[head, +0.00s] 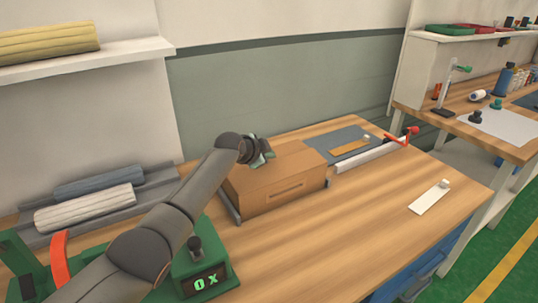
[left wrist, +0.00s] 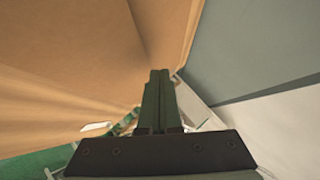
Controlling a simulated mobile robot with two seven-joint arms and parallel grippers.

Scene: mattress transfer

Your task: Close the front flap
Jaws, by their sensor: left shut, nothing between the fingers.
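A brown cardboard box (head: 283,192) stands on the wooden table, with a slot in its front side. Its upper face (head: 295,160) looks mostly covered, but I cannot tell the front flap apart from the other flaps. My left gripper (head: 266,153) is at the box's top, near its back left edge, with its fingers together and nothing between them. In the left wrist view, the shut fingers (left wrist: 158,85) point along brown cardboard (left wrist: 70,75) that fills the left and top. I cannot tell whether they touch it. My right gripper is not in view.
A metal fence with a red handle (head: 411,131) runs right of the box. A grey mat (head: 345,134) lies behind it. A white strip (head: 429,198) lies at the right. A green counter box (head: 202,272) reads "0x". Rolls (head: 90,207) lie at left.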

